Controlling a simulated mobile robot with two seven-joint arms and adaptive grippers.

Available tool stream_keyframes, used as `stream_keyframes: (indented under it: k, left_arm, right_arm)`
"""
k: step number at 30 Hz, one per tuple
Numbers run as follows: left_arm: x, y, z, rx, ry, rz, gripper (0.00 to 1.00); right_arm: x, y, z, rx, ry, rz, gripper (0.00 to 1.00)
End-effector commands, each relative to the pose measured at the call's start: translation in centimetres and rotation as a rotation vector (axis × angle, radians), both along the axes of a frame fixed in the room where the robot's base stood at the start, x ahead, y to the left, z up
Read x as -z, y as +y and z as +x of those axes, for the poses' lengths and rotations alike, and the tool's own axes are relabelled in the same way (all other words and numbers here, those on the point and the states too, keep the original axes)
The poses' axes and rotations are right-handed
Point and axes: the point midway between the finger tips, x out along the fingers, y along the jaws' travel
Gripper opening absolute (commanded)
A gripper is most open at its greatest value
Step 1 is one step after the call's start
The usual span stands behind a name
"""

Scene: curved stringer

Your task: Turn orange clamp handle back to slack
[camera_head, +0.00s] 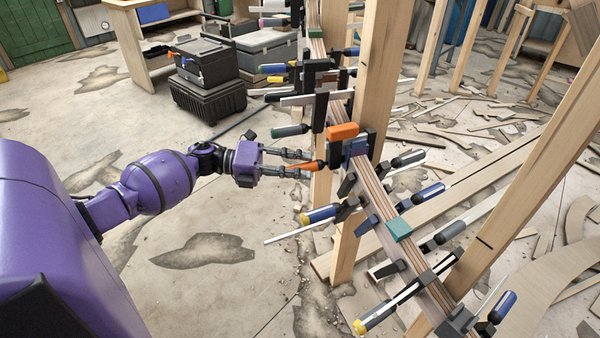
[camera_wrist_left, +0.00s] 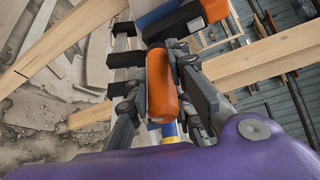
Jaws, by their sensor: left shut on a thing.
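The orange clamp handle (camera_head: 302,166) points left from the curved stringer in the head view. My left gripper (camera_head: 300,163) has its fingers on either side of it and is shut on it. In the left wrist view the orange handle (camera_wrist_left: 161,85) stands between the gripper fingers (camera_wrist_left: 165,95), with a blue and yellow part below it. The orange clamp's head (camera_head: 343,131) sits on top of the laminated stringer (camera_head: 368,180). My right gripper is not in view.
Other clamps with blue, green and grey handles line the stringer, such as a blue one (camera_head: 320,214) just below and a green one (camera_head: 290,130) just above. Wooden posts (camera_head: 375,80) stand behind. Black toolboxes (camera_head: 207,95) stand at the back left. Open floor lies left.

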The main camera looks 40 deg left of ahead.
Motion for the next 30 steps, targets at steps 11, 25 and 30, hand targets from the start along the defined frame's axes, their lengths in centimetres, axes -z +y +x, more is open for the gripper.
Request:
stream_keyframes:
  k: [11, 25, 30]
  left_arm:
    - [0.2, -0.1, -0.1, 0.001, 0.146, -0.227, 0.00]
    - [0.1, -0.1, -0.1, 0.002, 0.206, -0.321, 0.00]
    - [0.1, -0.1, -0.1, 0.002, 0.207, -0.323, 0.00]
  right_arm:
    - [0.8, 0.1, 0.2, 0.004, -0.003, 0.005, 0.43]
    - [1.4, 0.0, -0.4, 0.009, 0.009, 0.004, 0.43]
    - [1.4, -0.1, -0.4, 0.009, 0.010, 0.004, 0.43]
